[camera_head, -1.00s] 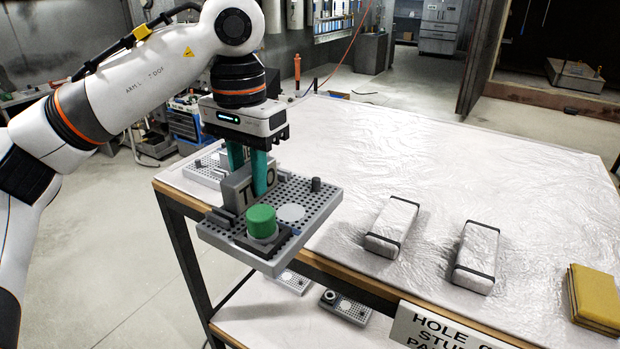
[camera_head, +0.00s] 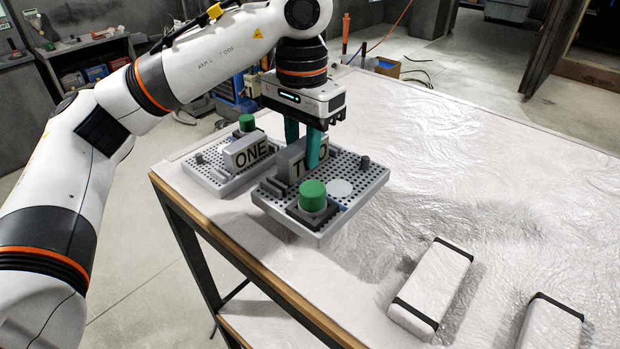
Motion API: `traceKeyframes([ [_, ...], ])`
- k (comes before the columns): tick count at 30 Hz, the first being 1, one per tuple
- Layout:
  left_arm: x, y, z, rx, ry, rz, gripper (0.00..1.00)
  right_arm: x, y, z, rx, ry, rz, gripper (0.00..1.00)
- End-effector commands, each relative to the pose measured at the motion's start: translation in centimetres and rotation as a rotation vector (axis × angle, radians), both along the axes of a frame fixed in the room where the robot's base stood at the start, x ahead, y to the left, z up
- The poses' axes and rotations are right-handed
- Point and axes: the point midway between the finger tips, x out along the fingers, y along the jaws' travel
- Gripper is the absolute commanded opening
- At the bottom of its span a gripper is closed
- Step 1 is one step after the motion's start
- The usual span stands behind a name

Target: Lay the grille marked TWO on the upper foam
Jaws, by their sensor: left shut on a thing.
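The grille marked TWO (camera_head: 372,183) is a grey perforated plate with a green knob, a pale disc and a raised block lettered TWO, partly covered by a finger. My left gripper (camera_head: 303,156) is shut on that raised block, its teal fingers pointing down. The grille looks roughly level and held above the white-covered table, near its left edge. The grille marked ONE (camera_head: 208,176) lies on the table just to the left. My right gripper is not in view.
Two white wrapped blocks with black end bands, one nearer the middle (camera_head: 436,288) and one cut off at the bottom right (camera_head: 550,326), lie on the table (camera_head: 490,160). The far right of the table is clear. Its wooden front edge (camera_head: 262,275) runs below the held grille.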

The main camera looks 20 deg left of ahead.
Motion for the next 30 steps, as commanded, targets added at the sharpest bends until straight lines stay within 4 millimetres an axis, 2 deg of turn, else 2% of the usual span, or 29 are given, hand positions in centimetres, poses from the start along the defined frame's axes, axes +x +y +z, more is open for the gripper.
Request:
traceKeyframes([
  [2,0.0,0.0,-0.9,-0.003,0.001,0.000,0.00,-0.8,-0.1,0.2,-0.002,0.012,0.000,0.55],
  [5,0.0,0.0,-1.5,-0.001,-0.001,0.002,0.00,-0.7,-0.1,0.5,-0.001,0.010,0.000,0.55],
  [12,0.0,0.1,-4.5,0.000,0.001,0.002,0.00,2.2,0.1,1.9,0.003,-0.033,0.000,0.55],
  [15,0.0,0.0,-5.5,-0.002,-0.002,0.001,0.00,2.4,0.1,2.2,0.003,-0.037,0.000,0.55],
  [27,0.0,0.0,-6.2,-0.002,-0.003,0.001,0.00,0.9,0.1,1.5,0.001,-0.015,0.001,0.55],
  [28,0.0,0.0,-6.2,-0.001,-0.002,0.001,0.29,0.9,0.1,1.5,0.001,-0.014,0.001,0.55],
  [30,0.0,0.0,-6.1,-0.001,-0.002,0.001,0.40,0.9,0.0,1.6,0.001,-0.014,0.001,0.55],
])
